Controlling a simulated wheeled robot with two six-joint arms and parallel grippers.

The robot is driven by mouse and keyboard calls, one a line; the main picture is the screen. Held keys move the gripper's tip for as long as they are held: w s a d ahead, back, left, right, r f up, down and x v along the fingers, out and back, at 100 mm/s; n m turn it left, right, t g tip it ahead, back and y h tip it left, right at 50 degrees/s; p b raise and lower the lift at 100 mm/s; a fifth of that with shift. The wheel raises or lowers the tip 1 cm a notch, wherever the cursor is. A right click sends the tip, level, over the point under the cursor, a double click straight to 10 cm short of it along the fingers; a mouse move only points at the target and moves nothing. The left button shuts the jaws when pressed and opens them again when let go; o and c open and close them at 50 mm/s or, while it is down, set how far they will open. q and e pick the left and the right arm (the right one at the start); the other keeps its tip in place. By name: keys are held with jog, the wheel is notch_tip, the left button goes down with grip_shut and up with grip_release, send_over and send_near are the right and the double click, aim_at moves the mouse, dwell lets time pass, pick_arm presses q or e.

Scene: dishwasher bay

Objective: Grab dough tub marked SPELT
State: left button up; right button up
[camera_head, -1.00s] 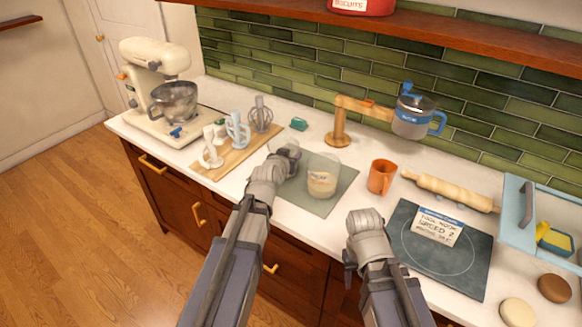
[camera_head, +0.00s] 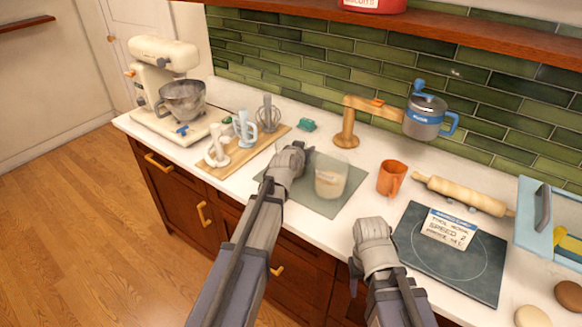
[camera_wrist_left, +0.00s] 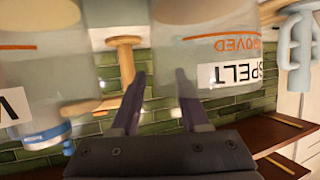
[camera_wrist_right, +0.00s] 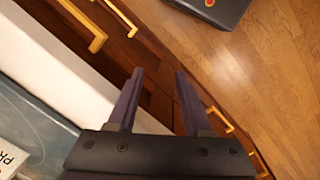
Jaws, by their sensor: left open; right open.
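In the left wrist view, which is upside down, a translucent tub labelled SPELT (camera_wrist_left: 215,55) with an orange "PROVED" line stands at right. A second translucent tub (camera_wrist_left: 40,55) is at left, its label cut off. My left gripper (camera_wrist_left: 160,95) is open and empty; its right finger overlaps the SPELT tub in the picture, and contact cannot be told. In the head view my left gripper (camera_head: 303,152) is over the grey-green mat (camera_head: 318,207), beside one visible tub (camera_head: 330,178); the SPELT tub is mostly hidden there. My right gripper (camera_head: 354,268) is open and empty by the counter's front edge; it also shows in the right wrist view (camera_wrist_right: 158,85).
Left of the mat are a board of whisk attachments (camera_head: 228,160) and a stand mixer (camera_head: 165,90). An orange mug (camera_head: 391,178), rolling pin (camera_head: 460,194) and dark plate (camera_head: 455,265) are right.

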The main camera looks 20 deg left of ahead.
pick_arm(q)
jog(key=shift+c, duration=0.2)
jog(key=shift+s, duration=0.1)
grip_shut()
dwell(1.0)
